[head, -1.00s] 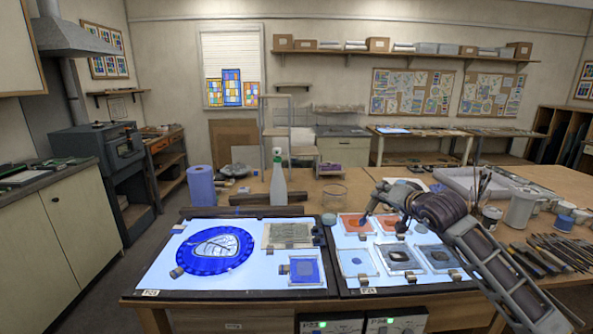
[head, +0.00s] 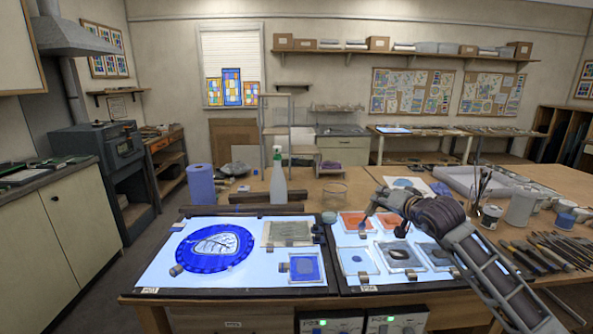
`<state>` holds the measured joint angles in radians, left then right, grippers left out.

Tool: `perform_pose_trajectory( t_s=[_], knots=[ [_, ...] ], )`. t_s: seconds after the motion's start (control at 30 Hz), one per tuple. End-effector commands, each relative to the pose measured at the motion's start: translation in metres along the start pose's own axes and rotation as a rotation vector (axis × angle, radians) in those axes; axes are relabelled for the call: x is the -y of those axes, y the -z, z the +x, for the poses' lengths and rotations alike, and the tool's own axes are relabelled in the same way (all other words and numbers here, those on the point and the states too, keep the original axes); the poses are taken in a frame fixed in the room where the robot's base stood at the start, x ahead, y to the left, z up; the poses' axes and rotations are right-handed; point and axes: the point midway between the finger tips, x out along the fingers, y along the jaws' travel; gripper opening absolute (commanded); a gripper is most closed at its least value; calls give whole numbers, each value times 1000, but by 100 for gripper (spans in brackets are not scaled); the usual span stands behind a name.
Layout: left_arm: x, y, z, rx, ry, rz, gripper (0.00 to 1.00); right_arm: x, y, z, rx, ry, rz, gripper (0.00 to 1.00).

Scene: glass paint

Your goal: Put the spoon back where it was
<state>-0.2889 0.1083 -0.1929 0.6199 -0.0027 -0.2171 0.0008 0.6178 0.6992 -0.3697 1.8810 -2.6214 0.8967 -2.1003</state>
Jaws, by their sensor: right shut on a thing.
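My right gripper (head: 377,204) reaches in from the right over the right light panel (head: 345,288). It is shut on a small, thin tool that seems to be the spoon (head: 364,224). The spoon's dark bluish end points down over the back left orange glass tile (head: 350,219). I cannot tell whether it touches the tile. A second orange tile (head: 385,219) lies beside it, partly behind my arm. My left gripper is out of view.
The left light panel (head: 160,265) bears a blue round glass piece (head: 190,261) and a blue square tile (head: 304,262). A spray bottle (head: 278,185) and a blue roll (head: 201,185) stand behind. Pots (head: 519,209) and several tools (head: 560,250) crowd the right.

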Motion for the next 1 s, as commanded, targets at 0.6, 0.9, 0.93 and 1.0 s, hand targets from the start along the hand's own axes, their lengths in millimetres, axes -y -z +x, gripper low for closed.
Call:
perform_pose_trajectory(
  t_s=[0.6,0.9,0.93,1.0],
  knots=[
    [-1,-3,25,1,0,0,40,-41,-53,19,0,0,1,0],
    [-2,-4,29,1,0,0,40,-53,-69,25,-1,0,0,0],
    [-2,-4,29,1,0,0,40,-53,-69,25,-1,0,0,0],
    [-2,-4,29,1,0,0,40,-54,-70,25,-1,0,-1,0]
  ],
)
